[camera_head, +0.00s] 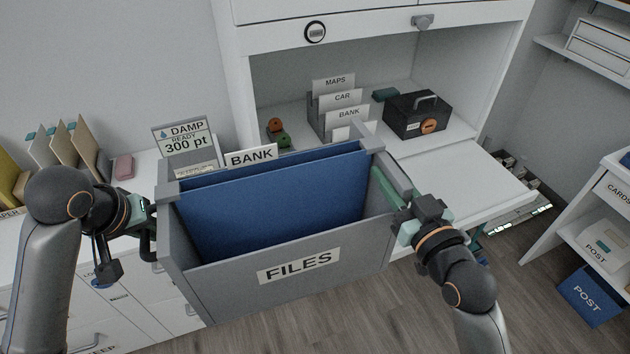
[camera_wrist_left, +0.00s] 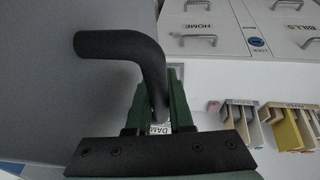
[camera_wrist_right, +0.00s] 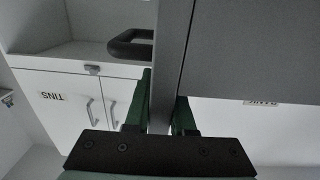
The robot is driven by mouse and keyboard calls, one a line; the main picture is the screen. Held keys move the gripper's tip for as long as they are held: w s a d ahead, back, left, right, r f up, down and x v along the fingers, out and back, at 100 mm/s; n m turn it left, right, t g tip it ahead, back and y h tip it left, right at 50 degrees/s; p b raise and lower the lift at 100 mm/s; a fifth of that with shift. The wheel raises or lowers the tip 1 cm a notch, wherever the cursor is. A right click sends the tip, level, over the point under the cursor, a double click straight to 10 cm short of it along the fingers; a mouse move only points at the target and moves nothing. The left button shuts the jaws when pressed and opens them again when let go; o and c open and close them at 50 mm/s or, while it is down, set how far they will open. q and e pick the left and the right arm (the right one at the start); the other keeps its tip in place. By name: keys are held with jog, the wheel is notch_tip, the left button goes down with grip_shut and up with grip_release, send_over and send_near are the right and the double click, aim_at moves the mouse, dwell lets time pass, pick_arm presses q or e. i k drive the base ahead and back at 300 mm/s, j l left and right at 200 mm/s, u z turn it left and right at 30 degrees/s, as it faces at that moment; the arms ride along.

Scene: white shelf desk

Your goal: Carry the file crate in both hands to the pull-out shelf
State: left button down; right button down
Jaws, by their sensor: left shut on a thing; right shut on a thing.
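The grey file crate (camera_head: 300,290), labelled FILES, is held up in front of the desk, above the floor. Blue folders (camera_head: 280,205) and a BANK tab (camera_head: 251,157) show in it. My left gripper (camera_head: 150,230) is shut on the black handle (camera_wrist_left: 125,45) at the crate's left side. My right gripper (camera_head: 402,198) is shut on the edge of the crate's right wall; in the right wrist view the fingers straddle this grey wall (camera_wrist_right: 172,60), and the black handle (camera_wrist_right: 130,44) is apart from them. The white pull-out shelf (camera_head: 470,190) sticks out behind and right of the crate, its left part hidden.
A black cash box (camera_head: 418,118) and a sorter with MAPS, CAR and BANK cards (camera_head: 340,100) stand in the desk recess. A DAMP sign (camera_head: 185,138) stands on the left counter. A blue POST bin (camera_head: 590,295) is at right. The wooden floor (camera_head: 400,300) is clear at front.

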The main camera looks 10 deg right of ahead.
aim_at(423, 192)
jog(key=l, duration=0.65)
jog(key=i+l, duration=0.1)
jog(key=l, duration=0.5)
jog(key=i+l, duration=0.65)
jog(key=l, duration=0.15)
jog(key=k+z, duration=0.05)
